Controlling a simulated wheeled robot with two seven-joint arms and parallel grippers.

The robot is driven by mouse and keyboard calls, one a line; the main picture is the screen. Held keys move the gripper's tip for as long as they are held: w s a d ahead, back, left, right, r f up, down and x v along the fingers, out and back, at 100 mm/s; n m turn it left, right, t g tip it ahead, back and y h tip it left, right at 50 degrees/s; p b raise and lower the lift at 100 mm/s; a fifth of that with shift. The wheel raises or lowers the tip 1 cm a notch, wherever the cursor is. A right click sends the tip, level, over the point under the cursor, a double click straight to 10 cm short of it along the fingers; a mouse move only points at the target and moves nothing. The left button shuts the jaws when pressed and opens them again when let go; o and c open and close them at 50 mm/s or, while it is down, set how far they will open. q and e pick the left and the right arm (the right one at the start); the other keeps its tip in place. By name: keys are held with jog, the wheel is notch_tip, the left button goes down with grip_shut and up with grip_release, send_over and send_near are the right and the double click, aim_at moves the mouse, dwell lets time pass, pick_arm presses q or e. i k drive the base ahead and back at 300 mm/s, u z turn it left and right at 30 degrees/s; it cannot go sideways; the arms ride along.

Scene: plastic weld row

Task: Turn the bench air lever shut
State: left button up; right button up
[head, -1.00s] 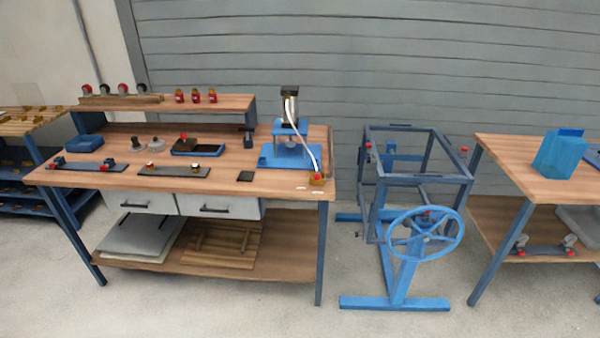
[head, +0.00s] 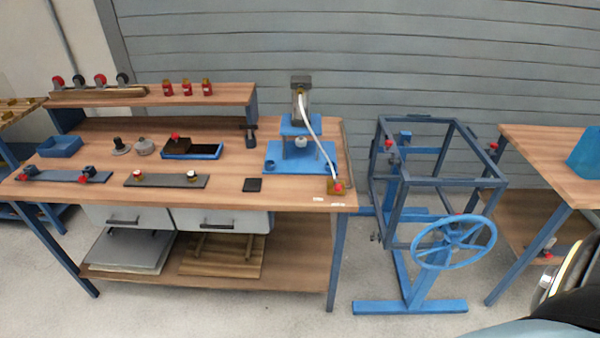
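The bench air lever appears to be the small red part on a brass-coloured block (head: 338,187) at the front right corner of the wooden workbench (head: 290,200). A white hose runs from it up to the blue press (head: 300,125). The lever is too small to tell its angle. Neither of my grippers is in view. A dark and silver curved part at the lower right edge looks like my own arm, with no fingers showing.
A blue frame stand with a handwheel (head: 453,242) stands right of the bench. A second table (head: 550,160) with a blue bin (head: 585,155) is at the far right. Small fixtures and a blue tray (head: 60,147) lie on the bench. The floor in front is clear.

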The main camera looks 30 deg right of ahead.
aim_at(338, 186)
jog(key=z, duration=0.45)
jog(key=i, duration=0.85)
jog(key=z, duration=0.8)
